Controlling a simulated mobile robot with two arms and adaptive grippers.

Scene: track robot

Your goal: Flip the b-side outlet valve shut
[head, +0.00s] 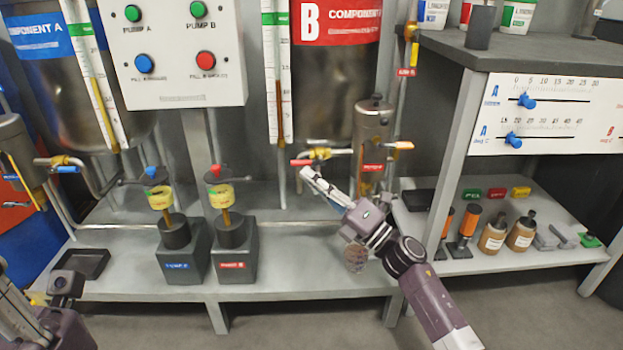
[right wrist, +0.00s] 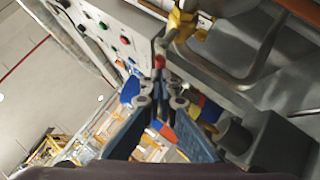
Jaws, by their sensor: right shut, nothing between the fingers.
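The b-side outlet valve has a red lever handle (head: 302,162) and a brass body (head: 320,154) below the Component B tank (head: 330,90). The lever lies about level and points left. My right gripper (head: 308,174) is shut and empty, its tips just below and close to the red handle. In the right wrist view the shut tips (right wrist: 158,80) are in line with the red handle end (right wrist: 160,62); I cannot tell whether they touch. My left gripper (head: 14,300) is partly in view at the lower left, its fingers unclear.
The a-side valve has a blue handle (head: 68,169). Two pumps (head: 232,262) stand on the lower shelf. A control panel (head: 172,50) hangs above.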

